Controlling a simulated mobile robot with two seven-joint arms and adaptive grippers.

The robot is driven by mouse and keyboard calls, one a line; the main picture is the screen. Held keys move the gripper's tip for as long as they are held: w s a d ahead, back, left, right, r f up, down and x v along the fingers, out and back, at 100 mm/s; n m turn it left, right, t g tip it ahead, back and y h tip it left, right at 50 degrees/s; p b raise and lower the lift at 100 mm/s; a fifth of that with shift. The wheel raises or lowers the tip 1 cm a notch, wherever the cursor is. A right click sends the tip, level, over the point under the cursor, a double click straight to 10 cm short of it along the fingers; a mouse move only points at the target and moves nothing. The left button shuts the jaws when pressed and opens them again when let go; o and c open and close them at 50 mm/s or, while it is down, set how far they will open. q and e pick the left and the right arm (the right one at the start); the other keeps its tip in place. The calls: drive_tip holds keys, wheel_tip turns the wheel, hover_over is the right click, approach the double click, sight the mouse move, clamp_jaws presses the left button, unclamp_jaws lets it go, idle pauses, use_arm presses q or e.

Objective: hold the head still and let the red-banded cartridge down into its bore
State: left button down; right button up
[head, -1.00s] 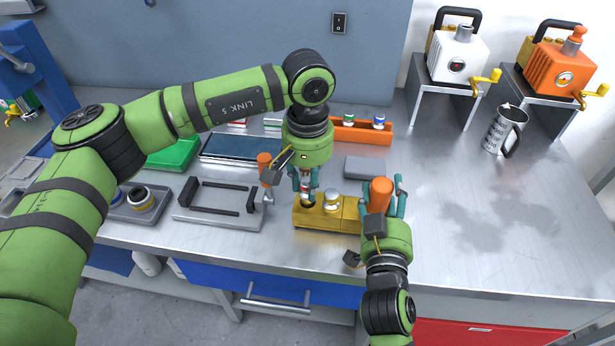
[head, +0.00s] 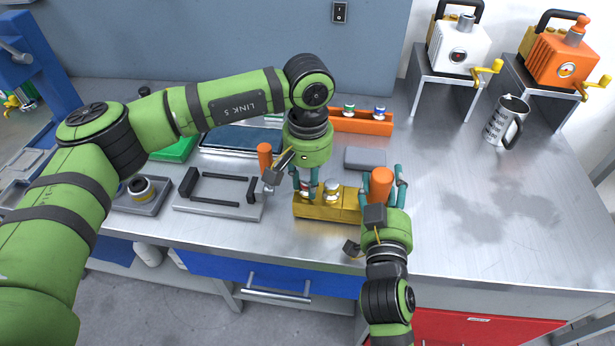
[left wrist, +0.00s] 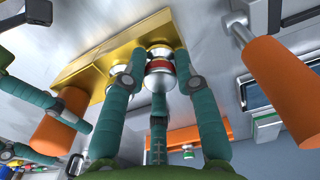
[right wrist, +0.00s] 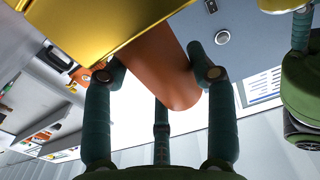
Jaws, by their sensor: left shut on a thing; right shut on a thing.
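The brass head (head: 328,207) sits on the bench, with a silver cap (head: 332,189) on its top. My left gripper (head: 306,190) is shut on the red-banded cartridge over the head's left end. In the left wrist view the cartridge (left wrist: 159,68) shows its red band between silver parts, with its far end at the brass. The fingers mostly hide it in the head view, and I cannot tell how deep it sits in the bore. My right gripper (head: 383,186) is shut on the head's orange handle (right wrist: 165,65), at the right end.
A grey tray with black bars (head: 215,197) lies left of the head, near another orange handle (head: 265,155). An orange rack (head: 362,122) with small capped parts and a grey block (head: 366,158) lie behind. The bench to the right is clear up to a mug (head: 505,120).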

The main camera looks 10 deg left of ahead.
sight(308, 179)
use_arm(q)
drive_tip(key=c, duration=0.9)
unclamp_jaws()
drive_tip(key=shift+o, duration=0.2)
wheel_tip(308, 179, up, 12)
use_arm(e)
drive_tip(key=o, duration=1.1)
